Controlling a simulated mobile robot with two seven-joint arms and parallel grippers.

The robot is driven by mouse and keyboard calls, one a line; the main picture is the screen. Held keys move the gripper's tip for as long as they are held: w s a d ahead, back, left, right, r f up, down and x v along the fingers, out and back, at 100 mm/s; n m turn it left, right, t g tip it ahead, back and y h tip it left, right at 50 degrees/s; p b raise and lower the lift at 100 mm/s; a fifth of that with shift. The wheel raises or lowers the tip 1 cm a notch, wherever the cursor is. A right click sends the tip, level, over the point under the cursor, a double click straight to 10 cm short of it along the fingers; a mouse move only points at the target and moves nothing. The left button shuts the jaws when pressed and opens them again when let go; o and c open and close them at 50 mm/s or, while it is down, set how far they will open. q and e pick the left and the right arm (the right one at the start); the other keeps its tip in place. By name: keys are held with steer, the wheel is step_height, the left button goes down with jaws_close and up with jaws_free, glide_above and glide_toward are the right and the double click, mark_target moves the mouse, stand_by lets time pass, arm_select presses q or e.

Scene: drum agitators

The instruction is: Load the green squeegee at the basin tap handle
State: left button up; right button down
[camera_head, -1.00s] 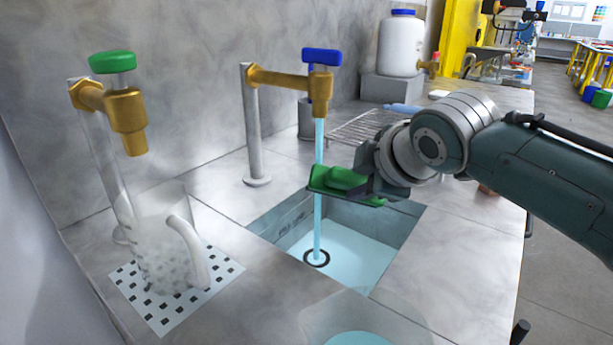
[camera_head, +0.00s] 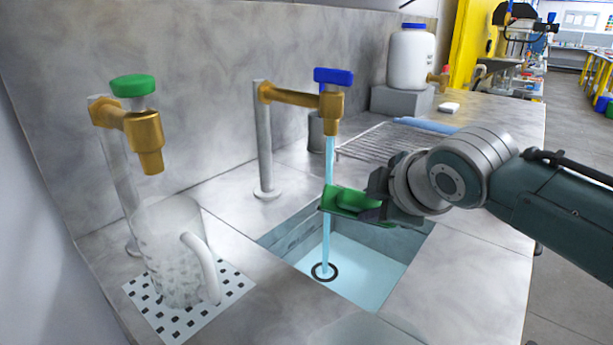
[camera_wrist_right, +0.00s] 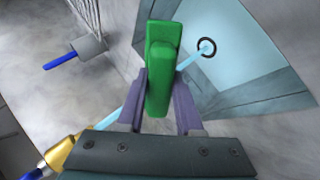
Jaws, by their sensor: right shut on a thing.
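The green squeegee (camera_head: 350,199) is held in my right gripper (camera_head: 376,207), above the sink basin (camera_head: 350,262). In the right wrist view the squeegee (camera_wrist_right: 160,65) stands between the two fingers of the gripper (camera_wrist_right: 159,105), which are shut on it. The basin tap has a blue handle (camera_head: 333,76) on a brass spout (camera_head: 290,95). A stream of blue water (camera_head: 329,200) falls from it to the drain (camera_head: 323,271). The squeegee's left end is at or beside the stream; I cannot tell if they touch. My left gripper is not in view.
A second brass tap with a green handle (camera_head: 132,86) stands at left over a clear jug (camera_head: 172,250) on a perforated plate (camera_head: 185,318). Behind the basin are a wire rack (camera_head: 385,141) and a white container (camera_head: 411,57). Counter right of the basin is bare.

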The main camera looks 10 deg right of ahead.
steer(key=s+p, duration=0.5)
steer(key=s, duration=0.1)
stand_by(0.3)
steer(key=shift+s, duration=0.1)
stand_by(1.0)
steer(key=p+v, duration=0.6)
steer(key=p, duration=0.2)
steer(key=shift+s, duration=0.25)
steer(key=shift+r, duration=0.1)
